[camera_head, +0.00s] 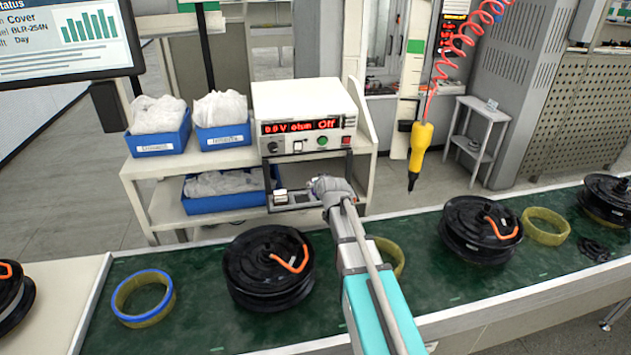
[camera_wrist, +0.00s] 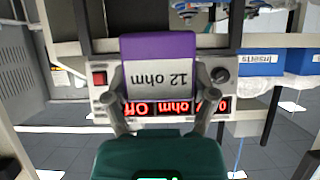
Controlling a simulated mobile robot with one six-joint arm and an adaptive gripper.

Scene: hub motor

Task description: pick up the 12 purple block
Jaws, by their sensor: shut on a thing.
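The purple block (camera_wrist: 160,50) fills the middle of the wrist view, with a pale label reading "12 ohm" upside down. My gripper (camera_wrist: 161,82) is shut on it, one finger on each side. In the head view my gripper (camera_head: 330,187) is at the rack's front, just below the meter, seen from behind. The purple block cannot be made out there; my arm and gripper hide that area.
The ohm meter (camera_head: 305,115), reading "Off", stands on the rack. A small tray (camera_head: 310,204) below it holds a pale block (camera_head: 281,196). Blue bins (camera_head: 157,144) stand left. The green conveyor (camera_head: 205,318) carries black hub motors (camera_head: 268,270) and rings (camera_head: 143,298). A yellow tool (camera_head: 421,150) hangs right.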

